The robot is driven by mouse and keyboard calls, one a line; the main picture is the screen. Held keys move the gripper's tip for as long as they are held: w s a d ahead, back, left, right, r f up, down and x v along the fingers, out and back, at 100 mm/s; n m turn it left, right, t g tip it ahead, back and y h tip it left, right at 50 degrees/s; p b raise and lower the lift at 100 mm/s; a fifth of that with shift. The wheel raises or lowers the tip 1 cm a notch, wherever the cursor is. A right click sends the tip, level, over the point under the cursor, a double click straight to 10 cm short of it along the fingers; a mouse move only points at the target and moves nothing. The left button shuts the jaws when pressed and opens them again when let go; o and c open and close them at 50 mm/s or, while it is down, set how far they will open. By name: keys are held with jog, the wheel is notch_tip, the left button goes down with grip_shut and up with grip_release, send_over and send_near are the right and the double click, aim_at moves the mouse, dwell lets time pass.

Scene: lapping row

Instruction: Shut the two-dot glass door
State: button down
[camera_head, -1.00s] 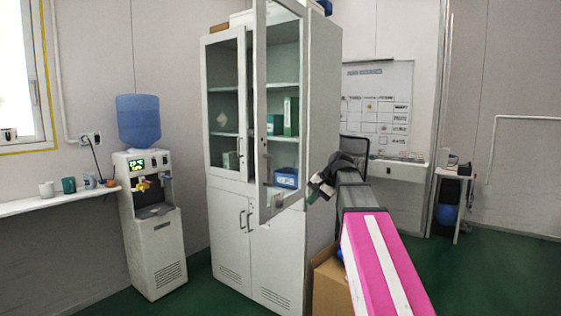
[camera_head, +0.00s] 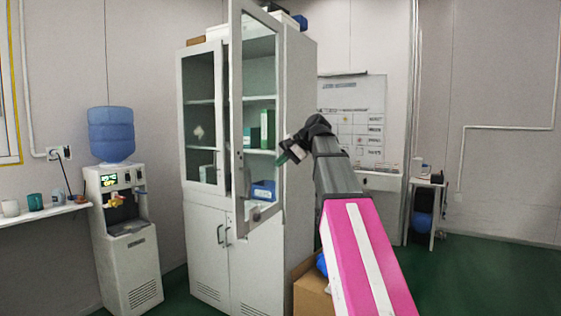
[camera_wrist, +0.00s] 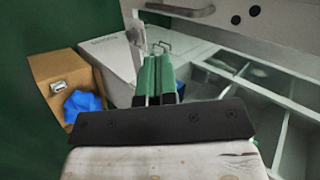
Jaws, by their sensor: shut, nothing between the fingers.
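The glass door (camera_head: 236,130) of the tall white cabinet (camera_head: 300,110) stands swung open towards me, its white frame around clear glass. In the wrist view its frame (camera_wrist: 285,28) crosses the top, with a handle (camera_wrist: 180,9) and two dark dots (camera_wrist: 245,15). My gripper (camera_head: 283,158) is beside the door's right edge in the head view, at about mid height; I cannot tell whether it touches. In the wrist view its green fingers (camera_wrist: 156,72) are shut and empty, below the door frame. The left glass door (camera_head: 201,120) is closed.
A cardboard box (camera_head: 312,292) with something blue in it stands on the floor at the cabinet's right; the box also shows in the wrist view (camera_wrist: 50,78). A water dispenser (camera_head: 125,240) stands left of the cabinet. Green floor (camera_head: 480,275) is clear at the right.

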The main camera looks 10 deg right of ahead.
jog(key=w+a+f, duration=0.3)
jog(key=a+f, duration=0.1)
jog(key=a, duration=0.4)
jog(key=shift+w+f, duration=0.15)
jog(key=shift+f, duration=0.15)
jog(key=shift+a, duration=0.15)
